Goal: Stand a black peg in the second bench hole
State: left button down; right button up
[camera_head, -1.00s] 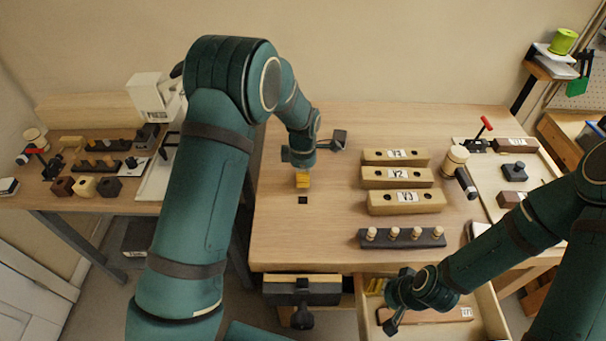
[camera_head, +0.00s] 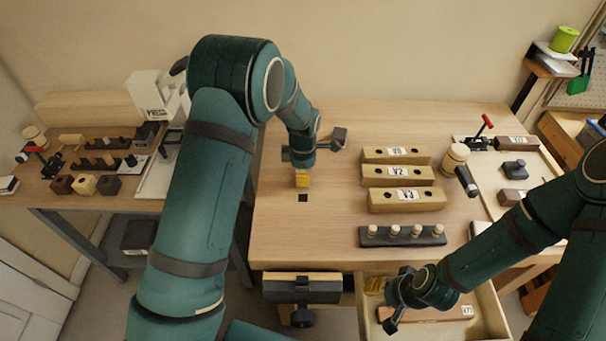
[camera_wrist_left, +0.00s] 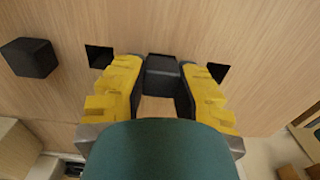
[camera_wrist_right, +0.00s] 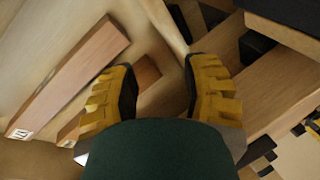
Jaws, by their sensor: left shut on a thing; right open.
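My left gripper (camera_head: 302,180) points down at the left part of the bench top. In the left wrist view (camera_wrist_left: 162,90) its yellow fingers are shut on a black peg (camera_wrist_left: 162,68). I cannot tell whether this peg's lower end is in a hole. One dark square bench hole (camera_wrist_left: 98,56) lies left of the held peg and another bench hole (camera_wrist_left: 218,72) lies right of it. A black block (camera_wrist_left: 28,57), like a standing peg, is further left. The head view shows one bench hole (camera_head: 303,198) just in front of the gripper. My right gripper (camera_wrist_right: 160,75) is open and empty over the drawer.
The open drawer (camera_head: 487,305) holds a reddish wooden bar (camera_head: 440,314). Several labelled wooden blocks (camera_head: 405,199) and a dark rack with pale pegs (camera_head: 402,236) stand right of my left gripper. A mallet (camera_head: 455,160) lies beyond them. The bench front left is clear.

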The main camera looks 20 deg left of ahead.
pick_arm(q)
jog(key=shift+f, duration=0.35)
dwell(0.5)
jog(key=shift+c, duration=2.4)
grip_release()
jog(key=shift+r, duration=0.15)
jog(key=shift+r+p, duration=2.5)
jog(key=shift+r, duration=0.9)
